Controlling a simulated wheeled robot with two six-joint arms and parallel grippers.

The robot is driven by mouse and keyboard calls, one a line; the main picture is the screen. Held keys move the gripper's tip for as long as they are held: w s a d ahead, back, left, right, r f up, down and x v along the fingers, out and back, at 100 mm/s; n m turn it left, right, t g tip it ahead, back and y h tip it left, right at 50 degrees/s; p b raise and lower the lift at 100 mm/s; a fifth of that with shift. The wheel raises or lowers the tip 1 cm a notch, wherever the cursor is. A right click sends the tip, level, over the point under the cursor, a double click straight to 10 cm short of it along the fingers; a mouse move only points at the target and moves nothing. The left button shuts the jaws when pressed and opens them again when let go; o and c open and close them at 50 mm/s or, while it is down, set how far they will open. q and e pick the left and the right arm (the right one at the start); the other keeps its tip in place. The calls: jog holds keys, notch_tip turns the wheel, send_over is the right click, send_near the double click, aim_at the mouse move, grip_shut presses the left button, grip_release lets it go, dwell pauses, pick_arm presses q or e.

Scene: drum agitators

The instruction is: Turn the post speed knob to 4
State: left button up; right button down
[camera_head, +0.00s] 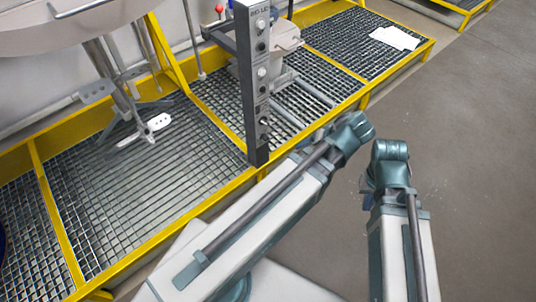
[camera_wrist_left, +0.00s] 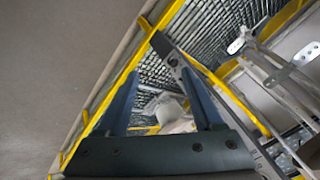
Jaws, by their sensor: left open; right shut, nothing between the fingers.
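The dark upright post (camera_head: 257,90) stands at the front edge of the grating, with several round knobs and small labels down its face. Its upper knob (camera_head: 262,26) and a lower knob (camera_head: 264,122) show, but their settings are too small to read. My left gripper (camera_wrist_left: 162,102) is open and empty in the left wrist view, its two dark fingers apart. In the head view my left arm hides it. My right gripper (camera_head: 368,186) is mostly hidden beside my right arm, low and right of the post. It is shut, apart from the post.
Yellow-edged grating platforms (camera_head: 130,200) run along the left and back. A large drum (camera_head: 60,25) with an agitator (camera_head: 145,128) stands at left. A pale lidded container (camera_head: 283,42) is behind the post. White sheets (camera_head: 394,38) lie far right. The grey floor at right is clear.

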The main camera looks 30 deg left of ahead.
pick_arm(q)
jog(key=w+a+f+n+t+y+b, duration=0.1)
jog(key=w+a+f+n+y+b, duration=0.2)
jog(key=f+b, duration=0.6)
jog(key=w+a+f+n+t+y+b, duration=0.2)
jog(key=w+a+f+n+b, duration=0.3)
jog(key=b, duration=1.2)
notch_tip(320, 180, down, 5)
jog(key=a+n+y, duration=0.1)
jog(key=a+n, duration=0.1)
jog(key=shift+w+r+n+y, duration=0.15)
jog(key=shift+w+n+y, duration=0.15)
jog(key=shift+n, duration=0.1)
pick_arm(e)
notch_tip(320, 180, down, 29)
jog(key=shift+w+f, duration=0.1)
